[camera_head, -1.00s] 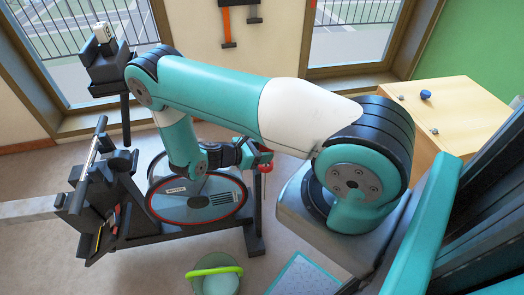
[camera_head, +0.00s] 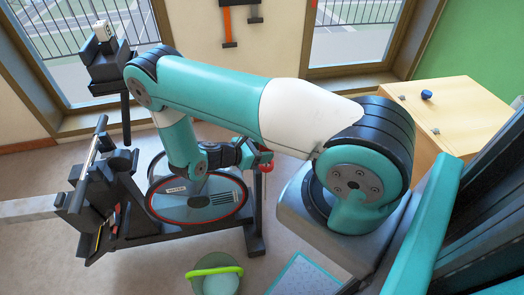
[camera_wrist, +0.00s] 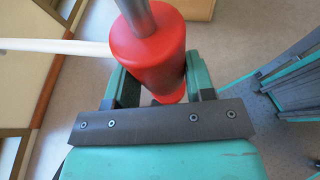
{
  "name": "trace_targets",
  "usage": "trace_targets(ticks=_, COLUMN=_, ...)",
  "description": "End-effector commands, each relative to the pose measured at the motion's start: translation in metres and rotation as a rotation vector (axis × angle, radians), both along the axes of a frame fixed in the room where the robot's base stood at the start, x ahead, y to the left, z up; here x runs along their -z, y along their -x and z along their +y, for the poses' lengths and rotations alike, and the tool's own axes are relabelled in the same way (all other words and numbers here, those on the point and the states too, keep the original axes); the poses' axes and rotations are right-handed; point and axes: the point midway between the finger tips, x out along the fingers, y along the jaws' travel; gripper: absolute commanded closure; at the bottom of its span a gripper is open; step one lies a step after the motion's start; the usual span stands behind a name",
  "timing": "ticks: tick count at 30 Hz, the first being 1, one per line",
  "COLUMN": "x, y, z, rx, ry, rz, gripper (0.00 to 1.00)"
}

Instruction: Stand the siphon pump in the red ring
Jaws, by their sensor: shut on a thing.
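My gripper (camera_wrist: 160,88) is shut on the siphon pump (camera_wrist: 148,48), with a finger on each side of its red body. A grey metal rod rises from the red body, and a white tube runs off to the left in the wrist view. In the head view the pump (camera_head: 265,167) is small, held by my gripper (camera_head: 255,156) at the right edge of a dark stand. The only red ring (camera_head: 240,212) I can make out there is a thin rim around a dark round disc, left of and below my gripper. My arm hides part of the disc.
The dark frame of an exercise bike (camera_head: 185,240) surrounds the disc. A bucket with a green handle (camera_head: 214,270) and a pale blue mat (camera_head: 305,275) lie in front on the floor. A wooden cabinet (camera_head: 455,110) stands at the right. Windows line the back.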

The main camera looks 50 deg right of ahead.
Motion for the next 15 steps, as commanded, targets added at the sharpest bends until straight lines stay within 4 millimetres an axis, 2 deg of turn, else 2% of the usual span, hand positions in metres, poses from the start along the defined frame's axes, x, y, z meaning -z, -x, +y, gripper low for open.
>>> trace_targets(ticks=15, x=0.0075, y=0.0, z=-0.0002, rx=0.0, ry=0.002, rz=0.0, gripper=0.79)
